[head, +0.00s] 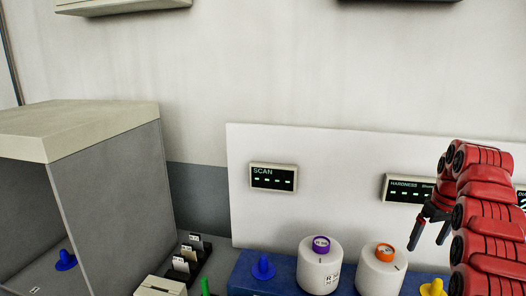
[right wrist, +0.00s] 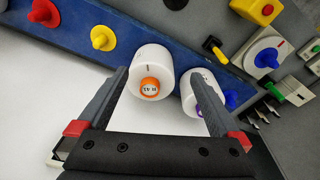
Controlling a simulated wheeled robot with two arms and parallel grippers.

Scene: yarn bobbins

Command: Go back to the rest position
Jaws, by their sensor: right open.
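My right gripper (head: 430,232) is at the right of the head view, on a red arm, with its two dark fingers pointing down and apart. In the right wrist view the right gripper (right wrist: 160,103) is open with nothing between its fingertips. Beyond the fingers are a white bobbin with an orange core (right wrist: 152,72) and a white bobbin with a purple core (right wrist: 197,95), partly behind a finger. In the head view the purple-core bobbin (head: 320,268) and the orange-core bobbin (head: 381,272) stand upright on the blue rack. My left gripper is not in view.
The blue rack (head: 243,276) has a blue peg (head: 263,267) and a yellow peg (head: 433,288). A white panel with a SCAN display (head: 273,178) and a HARDNESS display (head: 408,189) stands behind. A grey box (head: 110,190) with a blue peg (head: 65,261) inside is at left.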

